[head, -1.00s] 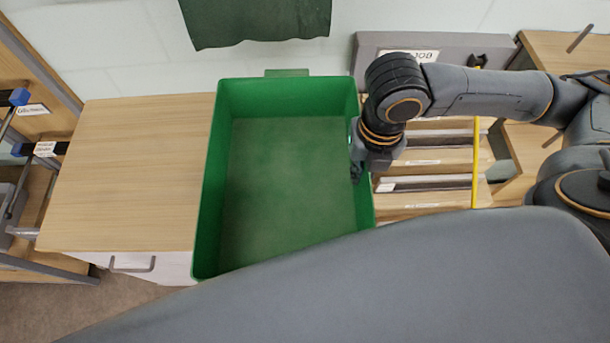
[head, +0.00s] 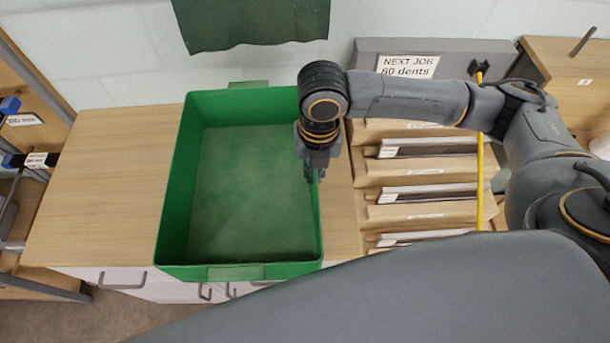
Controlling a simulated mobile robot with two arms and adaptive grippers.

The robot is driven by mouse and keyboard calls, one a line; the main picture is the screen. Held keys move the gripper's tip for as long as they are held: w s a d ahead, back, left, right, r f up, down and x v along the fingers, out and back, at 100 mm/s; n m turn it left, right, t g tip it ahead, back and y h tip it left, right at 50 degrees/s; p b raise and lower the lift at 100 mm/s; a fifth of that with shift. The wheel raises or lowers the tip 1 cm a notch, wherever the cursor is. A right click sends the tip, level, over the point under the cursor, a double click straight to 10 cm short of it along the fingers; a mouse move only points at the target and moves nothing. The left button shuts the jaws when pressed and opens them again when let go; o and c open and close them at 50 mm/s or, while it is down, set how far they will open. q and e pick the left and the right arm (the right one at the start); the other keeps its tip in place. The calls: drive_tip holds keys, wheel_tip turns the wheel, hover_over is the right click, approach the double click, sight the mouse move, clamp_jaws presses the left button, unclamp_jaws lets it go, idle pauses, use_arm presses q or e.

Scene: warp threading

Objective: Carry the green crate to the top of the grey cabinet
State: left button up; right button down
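The green crate (head: 172,205) is empty and upright, over a wood-topped unit (head: 100,190) with pale drawer fronts. Its front edge reaches the unit's front edge. I cannot tell whether it rests on the top or hangs just above it. My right gripper (head: 312,178) points down at the crate's right wall, its fingers closed about the rim. My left gripper is not in view.
Stepped wooden racks (head: 425,190) and a yellow upright rod (head: 480,150) are to the right. A wooden shelf (head: 35,80) is at the far left. A green cloth (head: 250,22) hangs on the back wall. The wooden top left of the crate is clear.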

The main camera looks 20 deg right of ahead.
sight(305, 184)
drive_tip(key=shift+w+a+f, duration=0.35)
drive_tip(key=shift+w+f, duration=0.15)
drive_tip(key=shift+f, duration=0.15)
drive_tip(key=shift+w+a+f, duration=0.3)
drive_tip(key=shift+w+f, duration=0.2)
drive_tip(key=shift+f, duration=0.1)
wheel_tip(305, 184, down, 2)
drive_tip(key=shift+f+p, duration=0.1)
drive_tip(key=shift+p, duration=0.7)
drive_tip(key=shift+f, duration=0.45)
drive_tip(key=c, duration=2)
unclamp_jaws()
drive_tip(key=shift+f, duration=0.2)
drive_tip(key=o, duration=0.5)
drive_tip(key=shift+s, duration=0.1)
drive_tip(key=shift+r, duration=0.1)
